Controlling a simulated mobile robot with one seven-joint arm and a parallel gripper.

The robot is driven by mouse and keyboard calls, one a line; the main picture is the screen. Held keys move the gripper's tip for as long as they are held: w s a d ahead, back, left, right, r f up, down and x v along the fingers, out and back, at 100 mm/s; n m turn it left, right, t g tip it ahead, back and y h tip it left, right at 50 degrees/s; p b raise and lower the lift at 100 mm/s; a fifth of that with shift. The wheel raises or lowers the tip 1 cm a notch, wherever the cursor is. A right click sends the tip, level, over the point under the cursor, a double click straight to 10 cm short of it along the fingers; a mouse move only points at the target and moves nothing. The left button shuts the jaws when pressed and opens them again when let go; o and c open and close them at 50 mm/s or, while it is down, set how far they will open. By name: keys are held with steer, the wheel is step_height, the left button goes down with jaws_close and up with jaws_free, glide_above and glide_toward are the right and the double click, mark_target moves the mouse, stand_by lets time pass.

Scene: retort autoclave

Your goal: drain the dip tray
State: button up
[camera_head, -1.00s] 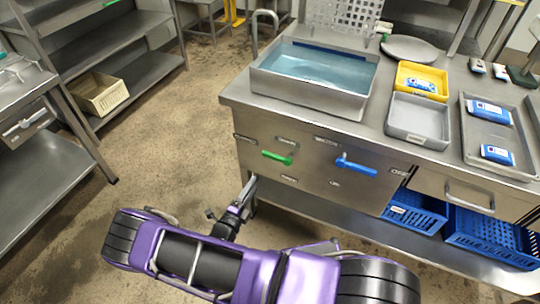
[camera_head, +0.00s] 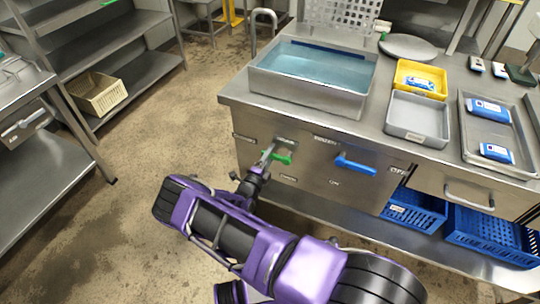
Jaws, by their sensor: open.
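The dip tray (camera_head: 310,95) is a steel basin set on the counter's left end, with clear blue water (camera_head: 318,68) in it. A dark strip shows along its far inner wall. On the cabinet front below are a green lever handle (camera_head: 284,159) at left and a blue lever handle (camera_head: 356,166) to its right. My gripper (camera_head: 268,153) is open at the left end of the green handle and partly covers it. I cannot tell whether the fingers touch it or whether the handle is turned. Small labels around the handles are too small to read.
On the counter right of the basin are a yellow tray (camera_head: 432,70), a grey tray (camera_head: 394,128) and a steel tray (camera_head: 470,163) with blue packs. Blue crates (camera_head: 470,236) stand on the lower shelf. The floor (camera_head: 150,135) left of the cabinet is clear.

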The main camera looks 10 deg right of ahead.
jaws_close()
stand_by(1.4)
